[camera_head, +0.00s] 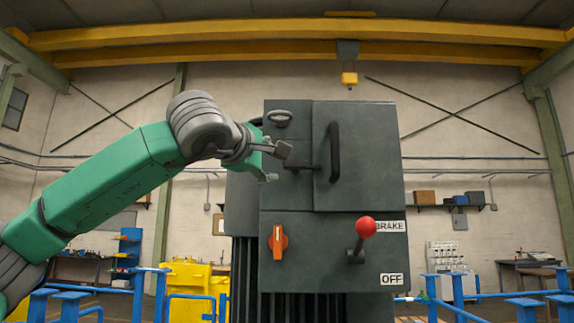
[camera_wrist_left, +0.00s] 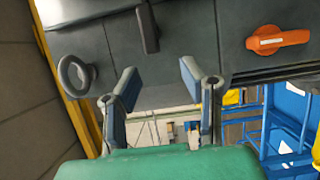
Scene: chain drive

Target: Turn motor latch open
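My left gripper (camera_head: 279,164) reaches in from the left, in front of the dark grey motor cabinet (camera_head: 330,235). Its two fingers are spread and nothing is between them; the left wrist view (camera_wrist_left: 158,84) shows the gap too. The latch appears to be the black bar (camera_head: 303,167) lying level at the left edge of the cabinet door (camera_head: 375,160), just right of the fingertips. In the left wrist view the black latch bar (camera_wrist_left: 148,28) lies beyond the gap between the fingers, apparently untouched. My right gripper is not in view.
A grey ring handle (camera_head: 280,118) sits above the latch and a black door handle (camera_head: 333,152) to its right. Below are an orange switch (camera_head: 278,242) and a red-knobbed lever (camera_head: 366,226) between BRAKE and OFF labels. Blue railings (camera_head: 70,297) stand at the lower left.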

